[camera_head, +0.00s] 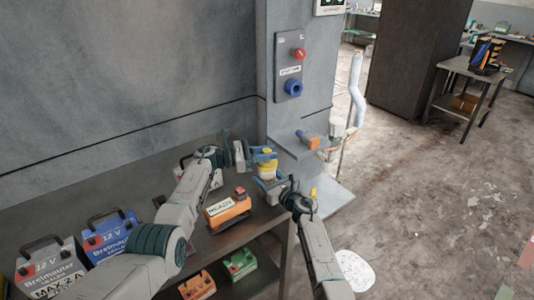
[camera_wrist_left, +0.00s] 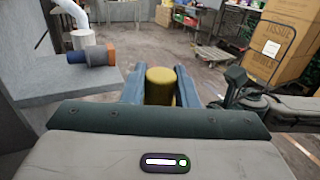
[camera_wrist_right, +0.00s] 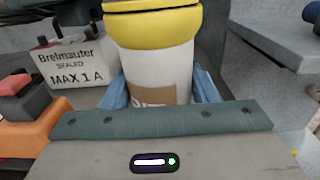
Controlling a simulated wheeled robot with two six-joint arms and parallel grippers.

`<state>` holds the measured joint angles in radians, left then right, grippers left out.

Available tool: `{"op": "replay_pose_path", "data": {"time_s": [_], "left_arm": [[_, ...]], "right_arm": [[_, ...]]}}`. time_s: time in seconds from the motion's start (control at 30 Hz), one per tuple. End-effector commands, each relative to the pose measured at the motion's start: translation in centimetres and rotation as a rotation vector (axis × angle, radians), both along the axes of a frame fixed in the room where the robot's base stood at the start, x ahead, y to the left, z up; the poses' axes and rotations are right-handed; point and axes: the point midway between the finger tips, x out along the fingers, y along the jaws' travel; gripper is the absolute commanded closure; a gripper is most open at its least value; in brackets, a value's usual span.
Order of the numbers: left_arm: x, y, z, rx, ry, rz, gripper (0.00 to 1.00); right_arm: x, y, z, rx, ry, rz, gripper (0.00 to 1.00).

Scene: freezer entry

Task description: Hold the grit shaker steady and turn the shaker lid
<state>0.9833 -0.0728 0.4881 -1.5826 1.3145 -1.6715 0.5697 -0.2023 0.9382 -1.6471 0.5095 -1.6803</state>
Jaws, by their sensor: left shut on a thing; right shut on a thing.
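The grit shaker (camera_head: 267,174) stands upright near the right end of the bench, with a white body and a yellow lid (camera_head: 267,166). My left gripper (camera_head: 264,156) is shut on the lid from above the right gripper. In the left wrist view the lid (camera_wrist_left: 160,87) sits between its blue fingers. My right gripper (camera_head: 269,183) is shut on the white body below the lid. In the right wrist view the body (camera_wrist_right: 158,75) shows a brown label between the blue fingers, with the wide yellow lid (camera_wrist_right: 152,24) above. The shaker's base is hidden.
An orange box (camera_head: 227,212) sits on the bench left of the shaker. Blue (camera_head: 110,238) and grey (camera_head: 50,268) batteries stand at the left. A grey shelf (camera_head: 296,143) with a blue-and-orange object (camera_head: 308,140) juts out at right. The wall rises behind.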

Motion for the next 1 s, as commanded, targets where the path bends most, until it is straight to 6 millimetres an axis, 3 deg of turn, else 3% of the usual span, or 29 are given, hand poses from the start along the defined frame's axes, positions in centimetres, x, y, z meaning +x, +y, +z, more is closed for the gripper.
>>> {"op": "replay_pose_path", "data": {"time_s": [0.07, 0.1, 0.2, 0.57, 1.0], "left_arm": [[0.0, 0.0, -0.2, 0.001, 0.003, 0.001, 0.96], [0.0, 0.0, -0.2, 0.001, 0.003, 0.001, 0.72], [0.0, 0.0, -0.2, 0.002, 0.002, 0.001, 0.53], [-0.1, 0.5, -0.1, 0.001, 0.001, 0.002, 0.53], [-1.7, 8.8, -0.2, 0.003, 0.002, 0.003, 0.53]], "right_arm": [[0.0, 0.2, 0.1, 0.004, 0.000, 0.003, 0.86], [0.0, 0.2, 0.1, 0.004, 0.000, 0.003, 0.86], [0.0, 0.2, 0.1, 0.004, 0.000, 0.003, 0.86], [0.0, 0.0, 0.1, 0.002, 0.000, 0.000, 0.86], [0.0, 0.0, 0.0, 0.002, 0.001, -0.001, 0.86]]}}
